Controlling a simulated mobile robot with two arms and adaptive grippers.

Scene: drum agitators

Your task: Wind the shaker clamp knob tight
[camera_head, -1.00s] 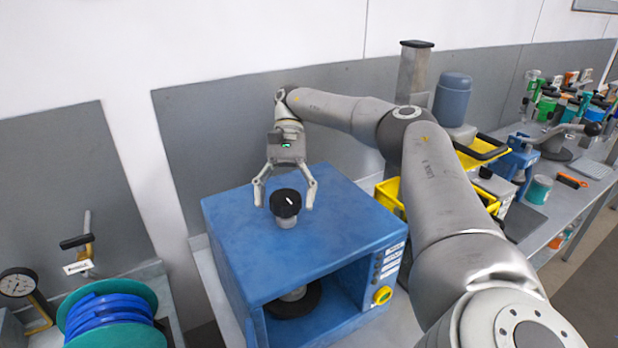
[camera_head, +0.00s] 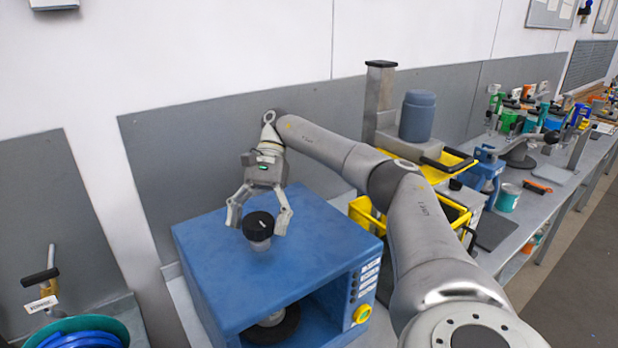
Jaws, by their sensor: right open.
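The shaker (camera_head: 215,285) is a blue box with an open front. Its black clamp knob (camera_head: 258,225) stands on a light grey stem on top of the box. A dark round disc (camera_head: 275,327) shows inside the opening. My right gripper (camera_head: 257,226) is open, pointing down, with one finger on each side of the knob. A gap shows between each finger and the knob, so it does not hold it. My left gripper is not in view.
Yellow bins (camera_head: 362,214) and a blue-grey container (camera_head: 417,116) stand to the right. A blue reel (camera_head: 88,338) is at the lower left. The grey wall panel (camera_head: 190,150) rises behind the shaker.

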